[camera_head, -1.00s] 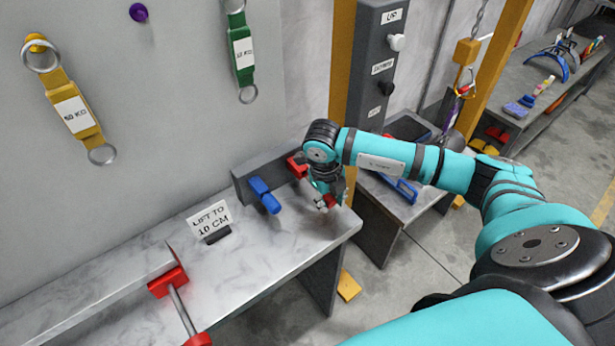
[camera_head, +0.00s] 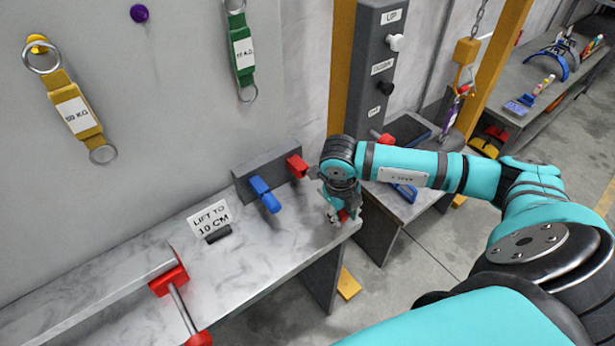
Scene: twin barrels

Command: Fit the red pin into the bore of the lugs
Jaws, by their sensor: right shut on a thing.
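My right gripper (camera_head: 338,212) points down over the right end of the grey marbled bench. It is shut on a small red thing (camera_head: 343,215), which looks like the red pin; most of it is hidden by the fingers. Another red piece (camera_head: 297,167) sits at the right end of a dark grey block (camera_head: 246,185) at the back of the bench, with a blue piece (camera_head: 264,194) sticking out beside it. I cannot make out the lugs or their bore for certain. My left gripper is not in view.
A "LIFT TO 10 CM" sign (camera_head: 210,218) stands mid-bench. A bar with red ends (camera_head: 169,280) lies at the front left. A control post (camera_head: 375,75) and a low side table (camera_head: 385,222) are beyond my right arm. The front right of the bench top is clear.

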